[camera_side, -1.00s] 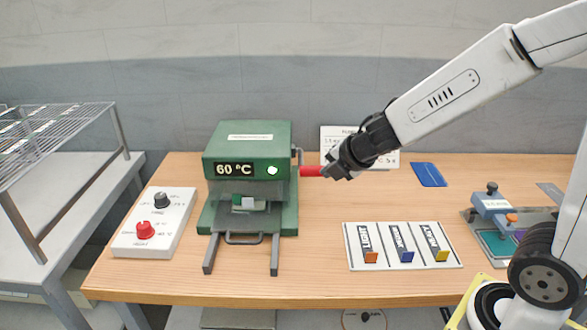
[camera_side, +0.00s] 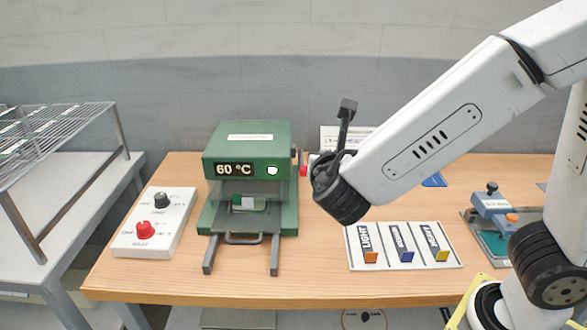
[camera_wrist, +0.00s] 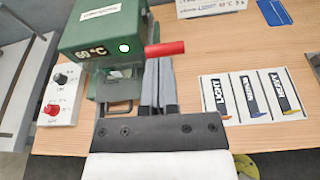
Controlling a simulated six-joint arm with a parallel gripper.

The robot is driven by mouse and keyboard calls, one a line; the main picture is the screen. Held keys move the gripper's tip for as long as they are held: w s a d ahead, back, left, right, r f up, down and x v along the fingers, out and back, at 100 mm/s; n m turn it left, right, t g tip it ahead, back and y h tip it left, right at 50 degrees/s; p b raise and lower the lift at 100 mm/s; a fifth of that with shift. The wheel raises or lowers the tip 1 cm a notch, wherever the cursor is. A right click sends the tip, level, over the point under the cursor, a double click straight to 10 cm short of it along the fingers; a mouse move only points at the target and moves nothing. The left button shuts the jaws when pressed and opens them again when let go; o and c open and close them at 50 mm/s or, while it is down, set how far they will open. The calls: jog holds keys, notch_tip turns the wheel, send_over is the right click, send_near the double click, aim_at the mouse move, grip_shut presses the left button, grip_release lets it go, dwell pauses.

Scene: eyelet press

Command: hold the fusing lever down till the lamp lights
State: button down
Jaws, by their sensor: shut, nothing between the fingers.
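The green press (camera_side: 247,150) stands on the table with a display reading 60 °C and a lit, whitish-green lamp (camera_side: 272,170). The red lever handle (camera_side: 303,170) sticks out from the press's right side, mostly hidden behind my wrist in the side view. In the wrist view the whole handle (camera_wrist: 165,48) shows, lying roughly level at lamp height. My gripper (camera_wrist: 160,63) is shut and empty, its fingertips just below the handle in that picture. I cannot tell whether they touch it. The fingers are hidden in the side view.
A white control box (camera_side: 155,222) with a black and a red knob sits left of the press. A white card (camera_side: 370,259) with LIGHT, MEDIUM and HEAVY slots lies at right. A blue-grey fixture (camera_side: 495,210) is farther right. The front middle of the table is clear.

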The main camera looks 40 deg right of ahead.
notch_tip(320, 180, down, 16)
jog(key=s+a+t+h, duration=0.1)
jog(key=shift+s+a+r+n, duration=0.2)
jog(key=shift+s+a+n, duration=0.05)
jog(key=shift+a+n, duration=0.05)
dwell(0.4)
jog(key=shift+w, duration=0.1)
jog(key=w+d+r, duration=0.2)
jog(key=w+d, duration=0.5)
jog(key=d, duration=0.1)
jog(key=shift+w+r, duration=0.3)
jog(key=shift+w, duration=0.1)
dwell(0.5)
